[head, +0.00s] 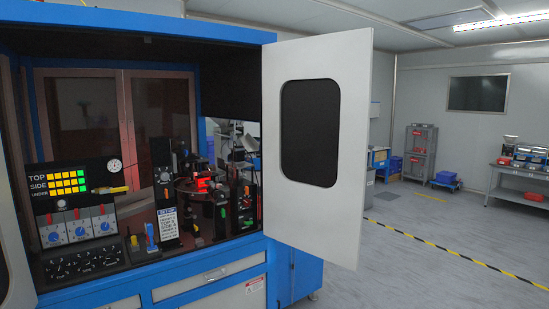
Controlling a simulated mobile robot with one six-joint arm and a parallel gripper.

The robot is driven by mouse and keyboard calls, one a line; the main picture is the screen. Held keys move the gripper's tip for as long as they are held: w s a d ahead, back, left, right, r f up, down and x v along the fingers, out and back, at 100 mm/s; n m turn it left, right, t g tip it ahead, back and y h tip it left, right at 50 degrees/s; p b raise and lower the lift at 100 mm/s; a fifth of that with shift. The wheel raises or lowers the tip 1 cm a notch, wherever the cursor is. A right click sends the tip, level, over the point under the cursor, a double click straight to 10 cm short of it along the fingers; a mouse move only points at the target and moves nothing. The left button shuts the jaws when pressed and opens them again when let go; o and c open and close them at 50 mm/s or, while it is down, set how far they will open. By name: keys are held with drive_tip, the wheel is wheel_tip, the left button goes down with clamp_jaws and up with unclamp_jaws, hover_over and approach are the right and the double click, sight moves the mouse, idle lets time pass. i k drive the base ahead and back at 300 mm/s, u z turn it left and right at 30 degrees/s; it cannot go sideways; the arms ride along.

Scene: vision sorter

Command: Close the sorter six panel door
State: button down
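The sorter (285,242) is a blue-framed cabinet filling the left of the head view, with its front opening uncovered. A white door panel (345,200) with a dark rounded window (310,133) is hinged at the right side of the opening and stands swung open, out to the right. A sliver of another white panel with a dark window edge (3,255) shows at the far left edge; most of it is out of frame. I cannot tell which panel is door six. My gripper is not in view.
Inside the sorter are control dials (80,228), a lit yellow-green display (67,183) and coloured levers. Drawers (215,275) sit below the opening. Grey floor (420,260) with a yellow-black line is open at right. A workbench (520,180) and shelf rack (420,152) stand farther back.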

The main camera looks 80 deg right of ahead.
sight(317, 89)
drive_tip(key=u, duration=1.1)
drive_tip(key=k, duration=0.15)
drive_tip(key=z, duration=3.4)
drive_tip(key=k, duration=0.25)
drive_tip(key=z, duration=1.5)
drive_tip(key=i, duration=0.55)
drive_tip(key=z, duration=0.05)
